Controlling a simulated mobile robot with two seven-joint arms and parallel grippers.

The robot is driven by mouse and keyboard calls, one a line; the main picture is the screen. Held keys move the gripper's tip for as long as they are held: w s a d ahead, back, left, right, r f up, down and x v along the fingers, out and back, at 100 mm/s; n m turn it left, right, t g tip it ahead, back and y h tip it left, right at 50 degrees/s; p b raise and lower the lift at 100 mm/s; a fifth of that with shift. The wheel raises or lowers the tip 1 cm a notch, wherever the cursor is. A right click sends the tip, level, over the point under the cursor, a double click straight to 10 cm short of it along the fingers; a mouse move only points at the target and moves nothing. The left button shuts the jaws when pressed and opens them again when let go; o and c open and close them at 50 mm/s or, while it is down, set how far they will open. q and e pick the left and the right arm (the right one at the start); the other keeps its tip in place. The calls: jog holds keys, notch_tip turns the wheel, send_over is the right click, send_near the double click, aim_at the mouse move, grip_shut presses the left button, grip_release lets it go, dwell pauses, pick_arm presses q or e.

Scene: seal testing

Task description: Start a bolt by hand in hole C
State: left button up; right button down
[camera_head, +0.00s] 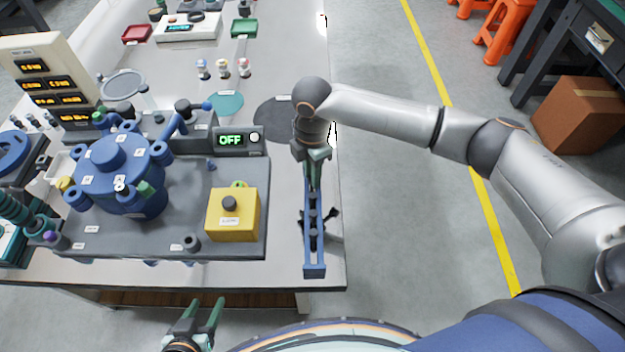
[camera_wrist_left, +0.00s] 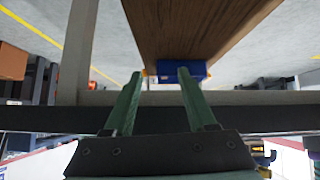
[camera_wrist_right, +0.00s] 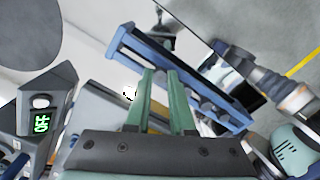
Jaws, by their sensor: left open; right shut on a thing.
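The blue round housing (camera_head: 112,170) with lugs around its rim stands on the grey base plate at left. Its small labels are too small to read, so I cannot tell which hole is C. A long blue rack (camera_head: 314,267) with several dark bolts lies near the table's right edge; it also shows in the right wrist view (camera_wrist_right: 122,40). My right gripper (camera_head: 314,186) points down at the rack's far end, its fingers (camera_wrist_right: 162,75) shut on what seems to be a bolt, mostly hidden. My left gripper (camera_head: 207,312) is open and empty, in front of the table's front edge.
A yellow box with a dark knob (camera_head: 232,215) stands right of the housing. A display reading OFF (camera_head: 231,139) sits behind it. A display panel (camera_head: 52,85) stands at back left. Bare tabletop (camera_head: 285,235) lies between plate and rack.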

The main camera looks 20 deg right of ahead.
pick_arm(q)
jog(key=shift+w+r, duration=0.1)
jog(key=shift+w, duration=0.1)
dwell(0.5)
pick_arm(e)
jog(key=shift+r+p, duration=0.7)
jog(key=shift+p, duration=0.1)
jog(key=shift+r+p, duration=0.25)
jog(key=shift+p, duration=0.05)
jog(key=shift+r+p, duration=0.65)
jog(key=shift+p, duration=0.15)
pick_arm(q)
jog(key=shift+s+a+r+p, duration=0.2)
jog(key=shift+r+p, duration=0.6)
jog(key=shift+r, duration=0.4)
jog(key=shift+s+a+r+p, duration=0.15)
jog(key=shift+a+r+p, duration=0.1)
jog(key=shift+r+p, duration=0.75)
jog(key=shift+s+a+r+p, duration=0.2)
jog(key=shift+r+p, duration=0.35)
jog(key=shift+r, duration=0.85)
pick_arm(e)
jog(key=shift+r, duration=1.9)
